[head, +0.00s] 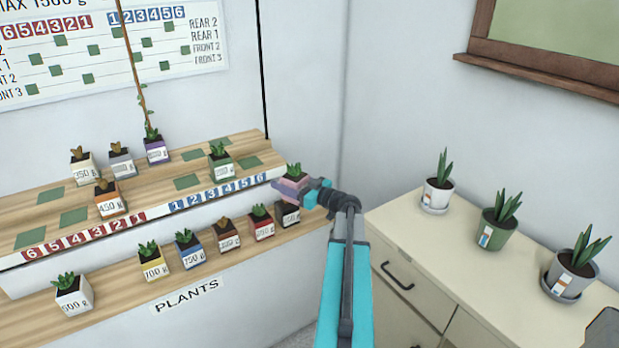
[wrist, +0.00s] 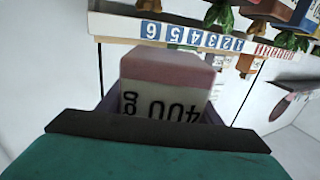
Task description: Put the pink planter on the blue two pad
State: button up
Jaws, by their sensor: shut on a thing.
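My gripper (head: 302,189) is shut on the pink planter (head: 291,182), which holds a small green plant. They are off the right end of the upper shelf, near the blue 6 label. In the wrist view, the planter (wrist: 168,68) sits between the jaws, its "400 g" label upside down. The blue two label (head: 195,199) is on the upper shelf's front edge. A bare green pad (head: 187,182) lies behind the blue 1 and 2 labels; I cannot tell for certain that it is the blue two pad.
A green planter (head: 221,168) stands on the upper shelf, right of that pad. A purple planter (head: 157,155) stands farther back. The lower shelf (head: 215,262) holds several planters, including a black one (head: 288,215) below my gripper. A cabinet (head: 405,238) with potted plants stands right.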

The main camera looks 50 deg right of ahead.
jog(key=w+a+f+n+g+y+b, duration=0.1)
jog(key=w+a+f+n+y, duration=0.15)
jog(key=a, duration=0.55)
jog(key=w+a+f+n+y+b, duration=0.1)
jog(key=w+a+y, duration=0.15)
jog(key=a, duration=0.55)
jog(key=a+f+n+g+y+b, duration=0.2)
jog(key=a+n+g+y, duration=0.1)
jog(key=a, duration=1.5)
jog(key=a+f+n+g+y+b, duration=0.3)
jog(key=a+y, duration=0.2)
jog(key=a, duration=1.4)
jog(key=shift+n+g+y, duration=0.3)
jog(key=shift+n, duration=0.05)
jog(key=shift+s, duration=0.25)
